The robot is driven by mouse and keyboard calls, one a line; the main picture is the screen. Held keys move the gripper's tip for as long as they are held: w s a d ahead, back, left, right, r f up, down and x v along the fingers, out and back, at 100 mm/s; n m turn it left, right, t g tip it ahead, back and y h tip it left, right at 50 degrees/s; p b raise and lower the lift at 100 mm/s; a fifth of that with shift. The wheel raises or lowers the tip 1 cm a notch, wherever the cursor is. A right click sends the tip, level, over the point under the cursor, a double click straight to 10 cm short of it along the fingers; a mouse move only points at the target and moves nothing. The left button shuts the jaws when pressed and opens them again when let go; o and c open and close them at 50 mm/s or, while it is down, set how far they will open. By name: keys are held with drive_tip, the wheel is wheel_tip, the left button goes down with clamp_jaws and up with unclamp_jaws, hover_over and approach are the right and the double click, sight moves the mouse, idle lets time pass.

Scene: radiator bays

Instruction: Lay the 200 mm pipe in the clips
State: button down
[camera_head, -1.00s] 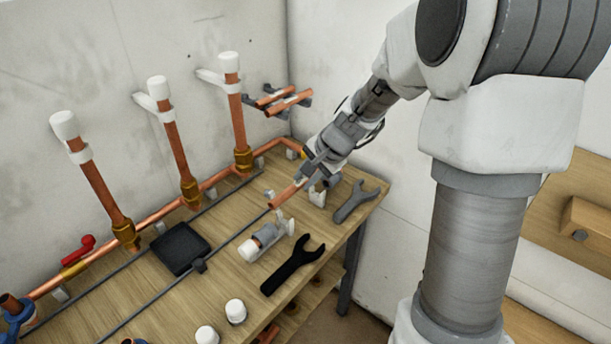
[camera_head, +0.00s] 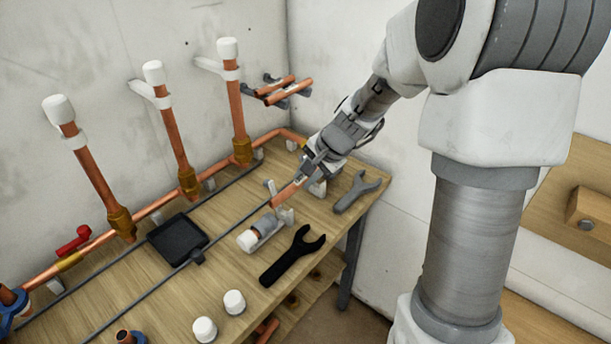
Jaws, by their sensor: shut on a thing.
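My gripper (camera_head: 312,168) is shut on a short copper pipe (camera_head: 284,195), near the back right of the wooden bench. The pipe tilts down to the left, its lower end close to a white clip (camera_head: 284,214). Another white clip (camera_head: 318,187) stands just beside the gripper, partly hidden by it. A grey fitting with a white end (camera_head: 260,232) lies in front of the pipe's lower end. I cannot tell whether the pipe touches the clips.
A black spanner (camera_head: 291,256) and a grey spanner (camera_head: 357,192) lie near the clips. A black tray (camera_head: 178,239) sits on dark rails. Upright capped copper pipes (camera_head: 179,140) stand along the wall. White caps (camera_head: 234,302) stand at the front edge.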

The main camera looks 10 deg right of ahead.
drive_tip(key=shift+f+b, duration=0.2)
drive_tip(key=shift+b, duration=0.1)
idle(0.4)
drive_tip(key=shift+f+b, duration=0.6)
drive_tip(key=shift+f, duration=0.15)
idle(0.4)
drive_tip(key=shift+f+b, duration=1.15)
drive_tip(key=shift+b, duration=0.05)
drive_tip(key=c, duration=0.6)
unclamp_jaws()
drive_tip(key=p+v, duration=0.4)
drive_tip(key=v, duration=1.3)
drive_tip(key=shift+s+r, duration=0.15)
drive_tip(key=shift+r, duration=0.1)
